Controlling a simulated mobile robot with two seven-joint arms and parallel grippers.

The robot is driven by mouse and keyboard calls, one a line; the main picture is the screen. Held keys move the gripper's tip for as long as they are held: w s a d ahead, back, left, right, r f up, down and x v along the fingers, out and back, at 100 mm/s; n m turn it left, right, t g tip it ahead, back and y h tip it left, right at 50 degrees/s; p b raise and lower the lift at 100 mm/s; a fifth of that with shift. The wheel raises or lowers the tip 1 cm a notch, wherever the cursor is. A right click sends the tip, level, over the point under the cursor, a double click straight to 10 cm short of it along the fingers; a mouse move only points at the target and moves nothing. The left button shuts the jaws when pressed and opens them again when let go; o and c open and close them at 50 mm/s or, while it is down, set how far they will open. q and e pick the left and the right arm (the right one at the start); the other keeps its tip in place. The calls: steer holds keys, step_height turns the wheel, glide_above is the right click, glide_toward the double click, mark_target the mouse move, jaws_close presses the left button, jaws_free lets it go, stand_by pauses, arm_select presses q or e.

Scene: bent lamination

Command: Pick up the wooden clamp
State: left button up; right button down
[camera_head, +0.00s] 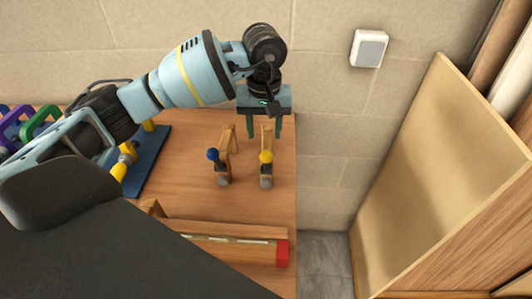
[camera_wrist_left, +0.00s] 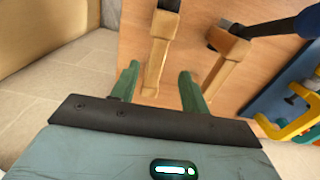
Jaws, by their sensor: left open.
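Two wooden clamps stand on the wooden table. One has a yellow knob (camera_head: 266,157) and the other a blue knob (camera_head: 213,155). My left gripper (camera_head: 264,134) is open, fingers pointing down, at the far end of the yellow-knobbed clamp. In the left wrist view the wooden bar of this clamp (camera_wrist_left: 158,55) runs between the tips of my open green fingers (camera_wrist_left: 158,74), with no clear contact. The blue-knobbed clamp (camera_wrist_left: 222,66) lies to the right of the fingers there. My right gripper is not in view.
A blue board (camera_head: 150,165) with yellow parts is left of the clamps. Purple and green clamps (camera_head: 40,122) stand at far left. A long wooden piece with a red end (camera_head: 282,253) lies in front. The wall is close behind; a wooden panel (camera_head: 430,170) stands at right.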

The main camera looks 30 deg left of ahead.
mark_target(267, 143)
arm_select(q)
steer(key=shift+f, duration=0.85)
steer(key=shift+d+f+p, duration=0.15)
steer(key=shift+f+p, duration=0.1)
steer(key=shift+f, duration=1.05)
steer(key=shift+d+f+p, duration=0.15)
steer(key=shift+f+p, duration=0.05)
steer(key=shift+f, duration=1.05)
steer(key=shift+c, duration=0.3)
jaws_close()
